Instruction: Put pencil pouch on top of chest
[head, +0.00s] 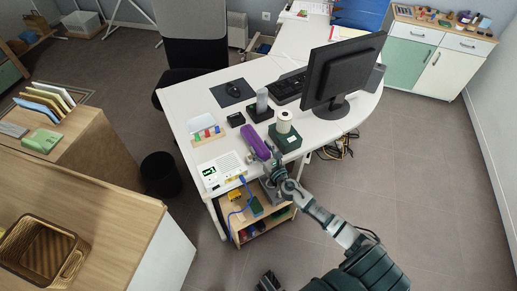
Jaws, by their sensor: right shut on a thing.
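The purple pencil pouch (255,141) is in my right gripper (271,163), tilted, over the front edge of the white desk. The gripper is shut on it and hides its lower end. A green and white cabinet (430,62) with drawers and doors stands at the far right; it may be the chest. Its top holds several small items along the back and right. A wooden cabinet (178,250) at the lower left carries a brown basket. My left gripper (268,282) shows only as a dark tip at the bottom edge; its jaws are unclear.
The white desk (195,125) holds a monitor (343,72), keyboard, mouse, a dark green box (285,138) with a white roll, and a white device (222,172). A low shelf (262,224) stands below the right gripper.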

